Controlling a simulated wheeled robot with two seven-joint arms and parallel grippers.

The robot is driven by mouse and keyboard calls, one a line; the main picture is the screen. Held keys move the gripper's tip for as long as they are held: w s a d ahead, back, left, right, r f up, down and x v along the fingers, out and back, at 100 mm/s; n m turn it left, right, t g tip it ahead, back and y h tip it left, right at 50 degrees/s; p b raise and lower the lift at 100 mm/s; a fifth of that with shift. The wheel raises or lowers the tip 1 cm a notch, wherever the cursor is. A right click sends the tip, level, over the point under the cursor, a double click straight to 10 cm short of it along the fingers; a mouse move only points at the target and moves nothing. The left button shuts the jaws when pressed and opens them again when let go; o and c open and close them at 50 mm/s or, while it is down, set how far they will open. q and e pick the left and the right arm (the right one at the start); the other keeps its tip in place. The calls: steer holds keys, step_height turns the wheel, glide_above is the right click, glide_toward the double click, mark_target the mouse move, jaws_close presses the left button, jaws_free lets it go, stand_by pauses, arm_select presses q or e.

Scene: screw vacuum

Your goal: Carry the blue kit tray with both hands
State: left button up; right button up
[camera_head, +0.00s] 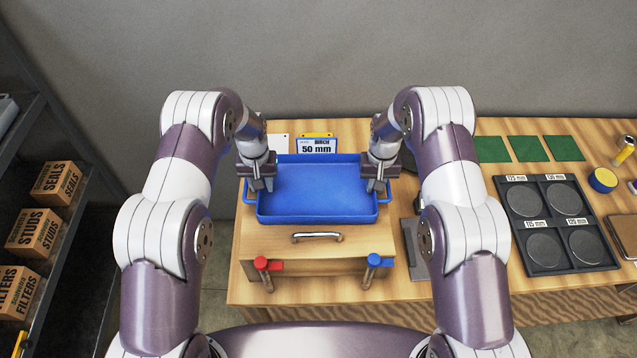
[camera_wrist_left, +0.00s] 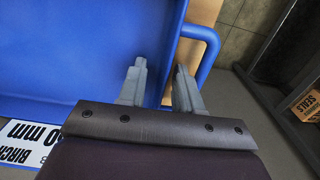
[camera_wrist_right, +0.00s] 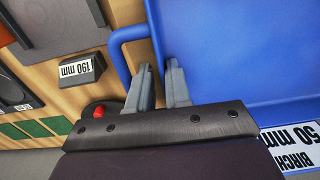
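The blue kit tray (camera_head: 318,189) rests level on a wooden box on the bench, and looks empty. My left gripper (camera_head: 262,184) is at its left side. In the left wrist view its fingers (camera_wrist_left: 162,78) stand apart, one inside the tray and one outside the wall, within the side handle (camera_wrist_left: 210,45), with a visible gap around the wall. My right gripper (camera_head: 377,184) is at the right side. In the right wrist view its fingers (camera_wrist_right: 160,75) are close together on the tray wall, the outer finger within the other handle (camera_wrist_right: 117,42).
The wooden box (camera_head: 275,240) has a metal handle, with red (camera_head: 264,264) and blue (camera_head: 376,262) clamps in front. A black tray of discs (camera_head: 507,182) and green squares (camera_head: 528,148) lie to the right. A shelf with cartons (camera_head: 35,233) stands at left.

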arm_select(q)
steer(key=shift+w+a+f, duration=0.1)
steer(key=shift+a+f, duration=0.05)
steer(key=shift+a, duration=0.05)
arm_select(e)
steer(key=shift+w+a+f, duration=0.1)
steer(key=shift+a, duration=0.1)
arm_select(q)
steer(key=c, duration=0.5)
arm_select(e)
jaws_close()
arm_select(q)
jaws_close()
steer(key=shift+d, duration=0.1)
arm_select(e)
steer(key=shift+d, duration=0.1)
